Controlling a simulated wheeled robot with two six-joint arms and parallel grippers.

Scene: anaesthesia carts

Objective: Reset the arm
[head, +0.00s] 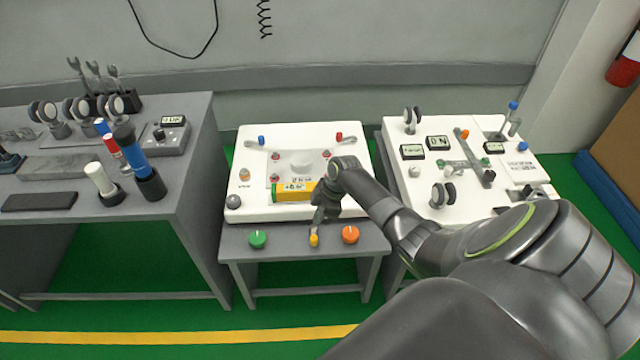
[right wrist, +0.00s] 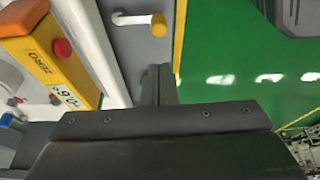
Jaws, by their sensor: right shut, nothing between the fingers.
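My right arm reaches in from the lower right over the middle cart. My right gripper (head: 317,222) points down at the front edge of the white top, just behind a small yellow-tipped lever (head: 314,240). In the right wrist view the shut, empty fingers (right wrist: 160,82) stand apart from the white lever with a yellow tip (right wrist: 158,25). A yellow and orange device (head: 293,191) with a small display lies on the white top, left of my gripper; it also shows in the right wrist view (right wrist: 45,55). My left gripper is not in view.
A green knob (head: 258,239) and an orange knob (head: 350,235) sit on the middle cart's front ledge. The left grey table (head: 180,195) holds bottles and gauges. The right white cart (head: 405,180) carries dials and displays. Green floor lies in front.

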